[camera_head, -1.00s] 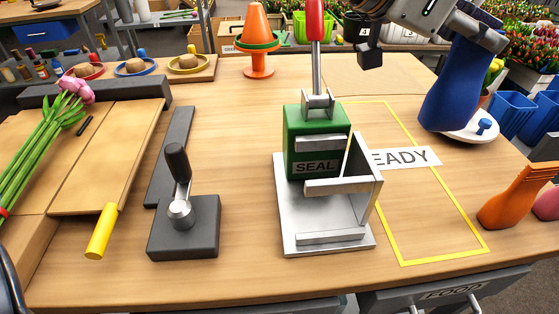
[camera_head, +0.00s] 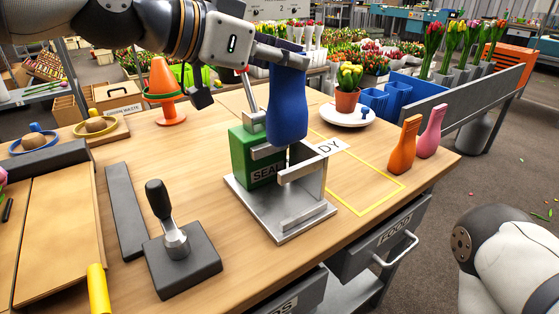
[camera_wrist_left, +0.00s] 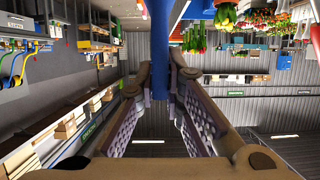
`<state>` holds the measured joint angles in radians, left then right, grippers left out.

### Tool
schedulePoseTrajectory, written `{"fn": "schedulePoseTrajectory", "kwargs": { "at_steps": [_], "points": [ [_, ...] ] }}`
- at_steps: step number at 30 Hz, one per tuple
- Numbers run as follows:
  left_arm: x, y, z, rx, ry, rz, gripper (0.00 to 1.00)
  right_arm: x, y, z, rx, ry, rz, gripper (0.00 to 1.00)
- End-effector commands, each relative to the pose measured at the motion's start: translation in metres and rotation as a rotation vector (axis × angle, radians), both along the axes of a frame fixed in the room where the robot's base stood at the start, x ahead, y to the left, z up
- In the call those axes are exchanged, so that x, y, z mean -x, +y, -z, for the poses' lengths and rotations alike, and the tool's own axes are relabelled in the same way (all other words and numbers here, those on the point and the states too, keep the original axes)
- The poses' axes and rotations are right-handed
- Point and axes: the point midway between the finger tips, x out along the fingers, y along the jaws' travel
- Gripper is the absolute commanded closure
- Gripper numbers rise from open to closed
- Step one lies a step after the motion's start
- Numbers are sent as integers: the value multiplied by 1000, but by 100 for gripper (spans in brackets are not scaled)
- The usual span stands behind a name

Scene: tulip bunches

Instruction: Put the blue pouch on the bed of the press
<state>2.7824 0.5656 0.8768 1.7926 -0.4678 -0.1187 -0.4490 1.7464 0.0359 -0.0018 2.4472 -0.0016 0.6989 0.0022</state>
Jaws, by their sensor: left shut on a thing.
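The blue pouch (camera_head: 287,108) hangs upright from my left gripper (camera_head: 284,52), which is shut on its top. In the left wrist view the blue pouch (camera_wrist_left: 160,45) shows between the finger pads. The press has a green body (camera_head: 252,158) marked SEAL and a silver bed (camera_head: 258,212) with a raised front bracket. In the head view the pouch's lower end appears just above the bracket, overlapping the press's upper right part. I cannot tell whether it touches the press. My right gripper is out of view.
A dark lever block (camera_head: 184,262) stands left of the press. A yellow-outlined area (camera_head: 384,206) lies to its right, mostly bare. Orange (camera_head: 404,146) and pink (camera_head: 431,132) vase-shaped pieces stand at the right edge. A white plate (camera_head: 335,117) carries a tulip pot (camera_head: 347,100).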

Motion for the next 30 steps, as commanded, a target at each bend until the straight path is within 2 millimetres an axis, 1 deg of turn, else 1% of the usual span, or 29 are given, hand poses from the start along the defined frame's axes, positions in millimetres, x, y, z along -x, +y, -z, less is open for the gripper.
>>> {"fn": "schedulePoseTrajectory", "kwargs": {
  "at_steps": [1,3,6,9,14,18,20,25,29,30],
  "points": [
    [0,0,24,-1,13,1,100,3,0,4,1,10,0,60],
    [0,0,48,0,12,1,100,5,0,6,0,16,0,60],
    [-1,0,75,1,10,0,100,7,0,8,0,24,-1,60],
    [0,0,90,1,4,0,100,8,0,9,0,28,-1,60],
    [0,0,107,1,5,-1,100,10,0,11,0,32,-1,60],
    [0,0,137,1,7,0,100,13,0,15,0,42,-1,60],
    [0,0,141,1,4,0,100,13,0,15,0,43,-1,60],
    [0,0,139,1,1,0,100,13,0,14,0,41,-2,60],
    [0,0,142,1,2,-1,100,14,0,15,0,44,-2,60],
    [0,0,143,0,2,-1,88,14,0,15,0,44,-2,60]
  ]
}}
